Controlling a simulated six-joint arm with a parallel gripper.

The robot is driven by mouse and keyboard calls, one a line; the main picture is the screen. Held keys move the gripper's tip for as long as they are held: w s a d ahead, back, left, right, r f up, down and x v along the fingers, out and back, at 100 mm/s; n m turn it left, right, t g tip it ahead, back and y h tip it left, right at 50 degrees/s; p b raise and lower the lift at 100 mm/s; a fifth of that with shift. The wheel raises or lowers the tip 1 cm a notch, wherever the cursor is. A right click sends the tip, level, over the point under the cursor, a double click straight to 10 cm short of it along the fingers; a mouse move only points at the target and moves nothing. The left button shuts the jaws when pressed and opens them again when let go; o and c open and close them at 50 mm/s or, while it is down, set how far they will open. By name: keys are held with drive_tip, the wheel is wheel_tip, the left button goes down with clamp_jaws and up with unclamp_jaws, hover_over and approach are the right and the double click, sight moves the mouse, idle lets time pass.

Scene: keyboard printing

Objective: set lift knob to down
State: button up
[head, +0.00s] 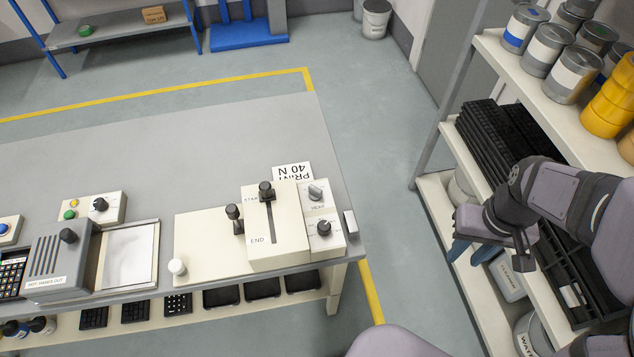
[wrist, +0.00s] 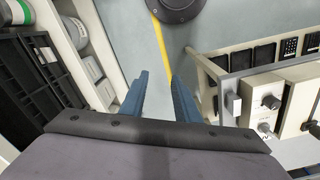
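The upper knob (head: 315,192) has a label that looks like HEAT. The lower knob (head: 324,227) has a label too small to read, so I cannot tell for sure which is the lift knob. Two knobs also show at the right of the wrist view, one higher (wrist: 270,102) and one lower (wrist: 264,127). My gripper (head: 470,253) is well right of the bench, beside the shelf. Its blue fingers (wrist: 157,82) are apart with nothing between them.
The grey bench (head: 170,130) carries black levers (head: 266,190), a PRINT 40 N label (head: 292,172) and a press box (head: 60,262). A shelf rack (head: 450,115) with cans and keyboards stands close to my arm. Floor between bench and rack is clear.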

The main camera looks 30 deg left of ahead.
drive_tip(key=w+a+r+n+p, duration=0.2)
drive_tip(key=w+a+n, duration=0.2)
drive_tip(key=a, duration=0.6)
drive_tip(key=n+p, duration=0.3)
drive_tip(key=n, duration=0.6)
hover_over(317, 189)
drive_tip(key=shift+w+d+f, duration=0.25)
drive_tip(key=shift+d, duration=0.15)
drive_tip(key=shift+s+a+f+n, duration=0.1)
drive_tip(key=shift+s+a+n, duration=0.15)
drive_tip(key=shift+a+n, duration=0.2)
drive_tip(key=shift+f+p, duration=1.4)
drive_tip(key=shift+f, duration=2.25)
drive_tip(key=shift+c, duration=0.2)
clamp_jaws()
